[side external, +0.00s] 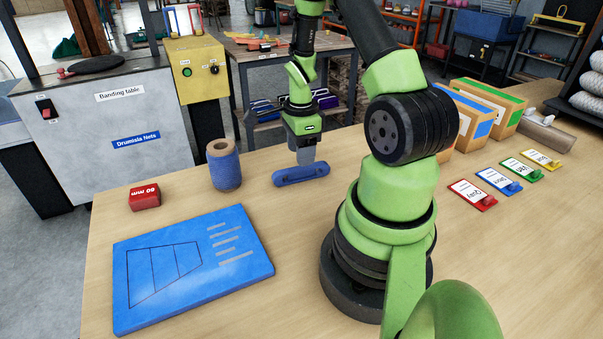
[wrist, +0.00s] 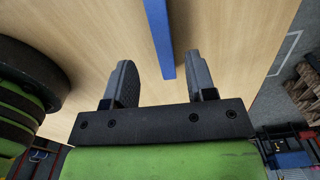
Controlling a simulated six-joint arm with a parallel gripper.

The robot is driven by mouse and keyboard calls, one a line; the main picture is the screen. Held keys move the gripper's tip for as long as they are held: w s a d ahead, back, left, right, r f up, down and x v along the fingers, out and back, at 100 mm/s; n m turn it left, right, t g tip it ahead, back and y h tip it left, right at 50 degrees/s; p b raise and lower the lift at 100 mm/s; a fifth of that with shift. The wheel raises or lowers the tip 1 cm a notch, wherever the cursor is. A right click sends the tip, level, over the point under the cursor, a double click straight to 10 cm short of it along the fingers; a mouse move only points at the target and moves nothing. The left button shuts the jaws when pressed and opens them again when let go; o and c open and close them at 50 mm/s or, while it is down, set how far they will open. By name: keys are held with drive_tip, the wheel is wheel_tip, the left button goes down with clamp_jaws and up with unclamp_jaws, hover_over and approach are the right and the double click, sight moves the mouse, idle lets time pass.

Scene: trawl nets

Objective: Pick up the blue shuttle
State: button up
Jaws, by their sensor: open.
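The blue shuttle (side external: 298,176) lies flat on the wooden table, to the right of the twine spool in the side view. In the wrist view a narrow blue bar, which looks like the shuttle (wrist: 158,32), runs from the top edge down between my fingers, closer to the right one. My gripper (side external: 307,158) points down at the shuttle, with its fingers close to or just above it. Whether they touch it cannot be told. In the wrist view the fingers of my gripper (wrist: 160,70) are apart.
A blue twine spool (side external: 224,167) stands left of the shuttle. A red 60 mm block (side external: 145,196) and a blue net-plan board (side external: 190,268) lie further left and in front. Coloured tags (side external: 472,194) and cardboard boxes (side external: 505,112) are at the right. The table (side external: 290,225) is clear in front of the shuttle.

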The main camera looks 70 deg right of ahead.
sight(301, 169)
drive_tip(key=f, duration=0.5)
drive_tip(key=shift+d+f, duration=0.2)
drive_tip(key=shift+f, duration=0.1)
clamp_jaws()
